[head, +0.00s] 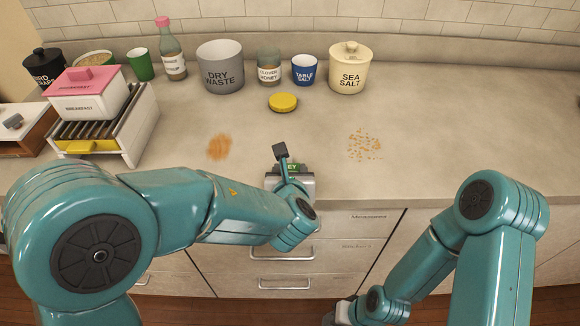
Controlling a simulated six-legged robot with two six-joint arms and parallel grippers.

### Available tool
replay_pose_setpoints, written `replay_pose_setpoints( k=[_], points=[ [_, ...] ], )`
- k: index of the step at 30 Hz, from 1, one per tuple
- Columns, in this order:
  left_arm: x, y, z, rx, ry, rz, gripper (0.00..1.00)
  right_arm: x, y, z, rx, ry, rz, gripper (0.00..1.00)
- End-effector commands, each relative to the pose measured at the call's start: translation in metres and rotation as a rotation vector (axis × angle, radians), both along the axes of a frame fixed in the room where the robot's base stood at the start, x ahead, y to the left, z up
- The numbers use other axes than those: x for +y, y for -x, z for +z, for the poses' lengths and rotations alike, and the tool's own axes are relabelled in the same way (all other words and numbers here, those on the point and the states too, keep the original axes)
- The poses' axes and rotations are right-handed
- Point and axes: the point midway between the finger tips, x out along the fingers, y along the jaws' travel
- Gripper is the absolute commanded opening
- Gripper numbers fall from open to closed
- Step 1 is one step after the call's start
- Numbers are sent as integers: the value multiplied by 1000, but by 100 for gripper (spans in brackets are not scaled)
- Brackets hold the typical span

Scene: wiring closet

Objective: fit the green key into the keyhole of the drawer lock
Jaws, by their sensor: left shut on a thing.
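My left gripper (289,172) is over the front edge of the counter, mostly behind its own wrist. The drawer front (283,250) under the counter edge is partly covered by my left arm. I cannot make out the drawer lock or its keyhole. My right gripper (338,314) hangs low at the bottom edge, partly cut off, and I cannot see its fingers clearly.
A grey dry waste bin (221,78), honey jar (269,68), blue salt cup (305,72) and cream sea salt pot (349,70) stand at the back. A yellow lid (283,102) lies before them. Crumbs (365,145) and orange powder (219,147) lie on the counter. The right side is clear.

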Motion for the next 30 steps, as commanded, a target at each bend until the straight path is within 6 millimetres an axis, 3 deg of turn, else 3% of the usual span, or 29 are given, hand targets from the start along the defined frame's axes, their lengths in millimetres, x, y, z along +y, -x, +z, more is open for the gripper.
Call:
replay_pose_setpoints(
  k=[16, 30],
  points=[
    [0, 0, 17, -1, 0, -1, 6, 0, 0, 10, 0, 0, 0, 43],
    [0, 0, 59, -1, 2, 0, 6, 0, 0, 39, 0, 0, 0, 43]
  ],
)
